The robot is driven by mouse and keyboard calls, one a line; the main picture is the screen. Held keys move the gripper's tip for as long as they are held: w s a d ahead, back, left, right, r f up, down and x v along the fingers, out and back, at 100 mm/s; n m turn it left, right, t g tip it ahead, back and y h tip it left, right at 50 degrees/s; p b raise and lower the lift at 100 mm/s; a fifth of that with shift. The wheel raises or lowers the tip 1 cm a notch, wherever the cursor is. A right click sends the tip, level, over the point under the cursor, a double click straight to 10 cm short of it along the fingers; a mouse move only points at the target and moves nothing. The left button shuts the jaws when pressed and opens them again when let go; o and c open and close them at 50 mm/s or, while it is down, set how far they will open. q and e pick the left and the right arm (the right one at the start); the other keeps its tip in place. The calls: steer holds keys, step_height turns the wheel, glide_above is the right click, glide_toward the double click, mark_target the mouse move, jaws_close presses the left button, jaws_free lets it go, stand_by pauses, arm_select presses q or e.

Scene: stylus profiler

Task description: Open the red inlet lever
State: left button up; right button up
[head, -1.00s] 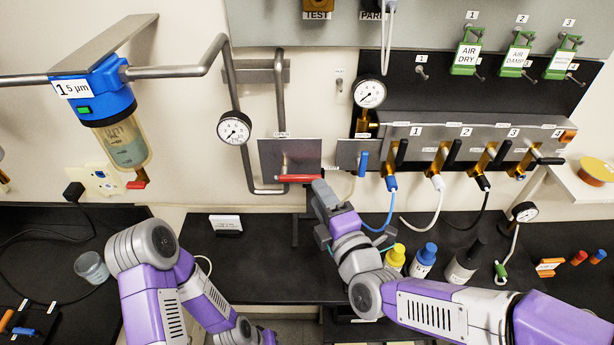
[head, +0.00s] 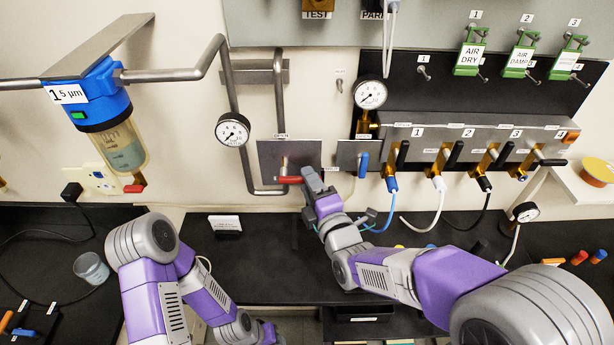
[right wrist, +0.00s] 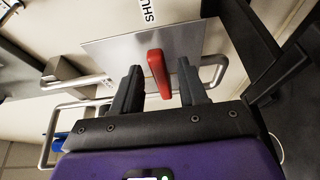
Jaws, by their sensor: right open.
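The red inlet lever (head: 289,180) sits on a square grey metal plate (head: 272,156) on the wall pipe, and its handle lies level, pointing right toward the SHUT label. My right gripper (head: 308,180) is at the handle's right end and hides part of it. In the right wrist view the red lever (right wrist: 159,72) shows between the two fingers of the open right gripper (right wrist: 159,82), with gaps on both sides. My left arm is low at the left in the head view; its gripper does not show clearly.
A small plate with a blue lever (head: 363,164) is just right of the red lever. A pressure gauge (head: 233,130) and bent pipes are to its left. Several black-handled valves with hoses line the right. The black bench (head: 265,270) below has free room in its middle.

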steer(key=shift+x, duration=0.9)
jaws_close()
